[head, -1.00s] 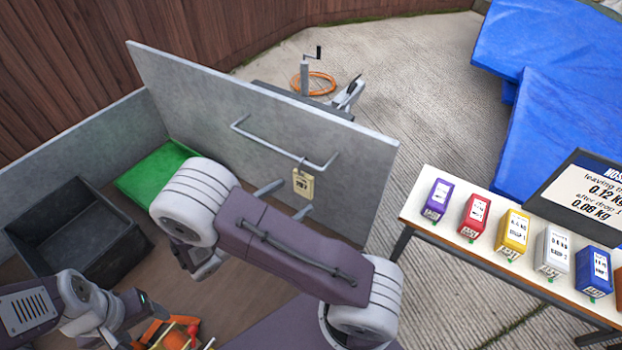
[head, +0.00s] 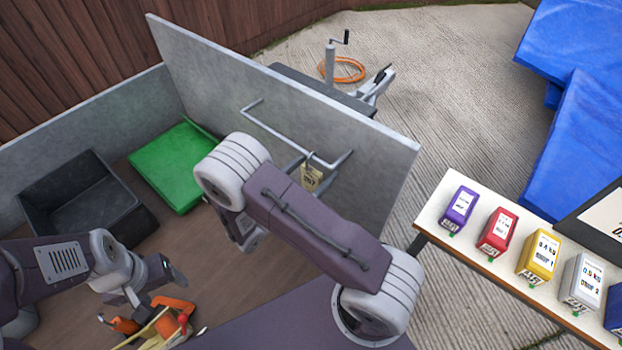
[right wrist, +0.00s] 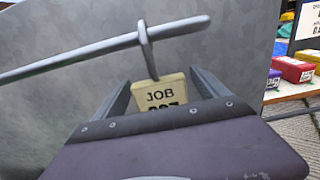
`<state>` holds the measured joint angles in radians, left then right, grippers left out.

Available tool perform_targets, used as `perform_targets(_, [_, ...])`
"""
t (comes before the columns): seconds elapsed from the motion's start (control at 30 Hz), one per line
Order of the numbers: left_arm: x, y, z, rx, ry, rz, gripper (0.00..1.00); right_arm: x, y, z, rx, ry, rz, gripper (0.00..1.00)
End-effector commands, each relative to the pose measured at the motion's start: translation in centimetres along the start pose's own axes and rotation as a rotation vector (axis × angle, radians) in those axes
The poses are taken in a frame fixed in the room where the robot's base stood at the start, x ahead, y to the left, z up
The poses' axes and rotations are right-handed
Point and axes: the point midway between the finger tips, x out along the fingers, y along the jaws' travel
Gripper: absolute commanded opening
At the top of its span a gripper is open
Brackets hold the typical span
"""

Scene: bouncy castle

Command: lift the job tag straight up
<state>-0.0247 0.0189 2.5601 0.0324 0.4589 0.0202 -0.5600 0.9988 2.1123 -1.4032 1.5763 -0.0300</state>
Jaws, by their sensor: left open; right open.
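The cream job tag (head: 312,181) hangs by a grey loop from a bent metal rail (head: 272,131) on the grey trailer wall. In the right wrist view the tag (right wrist: 160,94) reads "JOB"; its lower part is hidden behind my gripper's body. My right gripper (right wrist: 163,80) is open, with one finger on each side of the tag. A gap shows between the tag and the left finger; the right finger is close to it, and I cannot tell if they touch. My left gripper (head: 158,284) is open and empty, low over the trailer floor at the left.
A black crate (head: 85,200) and a green mat (head: 172,160) lie in the trailer. Orange-handled tools (head: 165,322) lie near my left gripper. A white table (head: 440,205) with several coloured blocks stands right. A crank post and orange hose (head: 342,70) are behind the wall.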

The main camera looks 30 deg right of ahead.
Motion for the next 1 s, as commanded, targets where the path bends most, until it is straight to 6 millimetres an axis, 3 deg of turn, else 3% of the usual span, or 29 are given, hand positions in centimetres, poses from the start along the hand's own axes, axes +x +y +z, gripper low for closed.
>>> perform_targets(0.1, [0.1, 0.0, 0.0, 0.000, 0.000, 0.000, 0.67, 1.2, -0.1, 0.0, 0.000, 0.001, -0.002, 0.84])
perform_targets(0.3, [0.0, 0.0, 0.0, 0.000, 0.000, 0.000, 0.67, 1.2, 0.0, 0.0, 0.000, 0.001, 0.001, 0.84])
perform_targets(0.37, [0.0, 0.0, 0.0, 0.000, 0.000, 0.000, 0.67, 1.2, 0.0, 0.0, 0.000, 0.001, 0.001, 0.70])
perform_targets(0.53, [0.0, 0.0, 0.0, 0.000, 0.000, 0.000, 0.67, 1.2, 0.0, 0.0, 0.000, 0.001, 0.001, 0.22])
perform_targets(0.57, [0.0, 0.0, 0.0, 0.000, 0.000, 0.000, 0.67, 1.2, 0.0, 0.0, 0.000, 0.001, 0.000, 0.19])
perform_targets(0.83, [-0.1, 0.0, 0.0, 0.000, 0.000, 0.000, 0.67, 1.2, 0.0, 0.1, 0.000, 0.001, 0.000, 0.19])
perform_targets(1.0, [-1.1, 0.0, -0.1, 0.000, 0.000, 0.000, 0.67, 1.1, 0.0, 1.2, 0.000, 0.001, -0.002, 0.19])
